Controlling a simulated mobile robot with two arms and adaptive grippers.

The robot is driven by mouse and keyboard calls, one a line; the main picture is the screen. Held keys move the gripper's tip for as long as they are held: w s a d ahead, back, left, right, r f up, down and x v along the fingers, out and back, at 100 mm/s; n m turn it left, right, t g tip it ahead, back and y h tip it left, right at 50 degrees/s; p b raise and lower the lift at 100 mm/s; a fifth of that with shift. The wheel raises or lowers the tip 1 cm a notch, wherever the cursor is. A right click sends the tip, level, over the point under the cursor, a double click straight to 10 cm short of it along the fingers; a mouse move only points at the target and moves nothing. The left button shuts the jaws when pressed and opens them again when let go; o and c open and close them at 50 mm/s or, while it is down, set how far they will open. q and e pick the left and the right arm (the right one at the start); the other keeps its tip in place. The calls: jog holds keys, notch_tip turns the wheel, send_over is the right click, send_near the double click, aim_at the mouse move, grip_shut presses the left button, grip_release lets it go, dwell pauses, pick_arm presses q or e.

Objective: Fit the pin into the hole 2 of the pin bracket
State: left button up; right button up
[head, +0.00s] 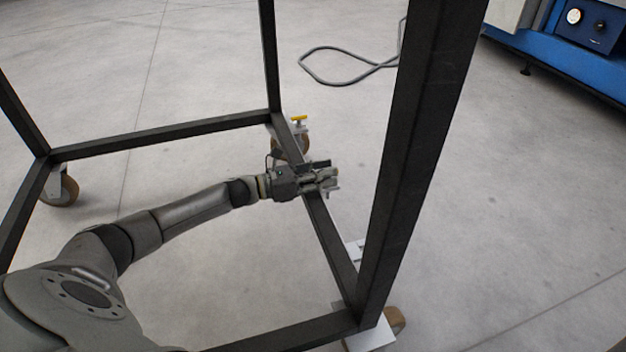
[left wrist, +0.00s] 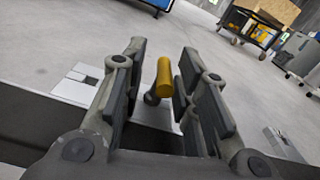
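A yellow cylindrical handle on a grey stem, which looks like the pin (left wrist: 163,77), shows between the fingers of my left gripper (left wrist: 164,95) in the left wrist view. Gaps show on both sides of it; its lower end is hidden. In the head view my left gripper (head: 330,180) is over the black side bar, with its fingers apart. A yellow-topped metal piece (head: 299,119) stands by the far caster; I cannot tell if it is the same pin. A pale plate with a dark square opening (left wrist: 79,84) may be the bracket. Hole 2 cannot be made out.
A black metal frame (head: 165,137) on casters surrounds my left arm, with a thick upright post (head: 420,150) right of the gripper. A pale plate (head: 371,337) is at the near corner. A grey cable (head: 345,82) and blue machine (head: 560,55) are behind.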

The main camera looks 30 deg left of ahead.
pick_arm(q)
jog(key=shift+d, duration=0.1)
grip_shut()
jog(key=shift+r, duration=0.1)
dwell(0.3)
jog(key=shift+d+r+p, duration=0.1)
jog(key=shift+r+p, duration=0.2)
jog(key=shift+p, duration=0.15)
jog(key=shift+r+p, duration=2.15)
jog(key=shift+r, duration=0.8)
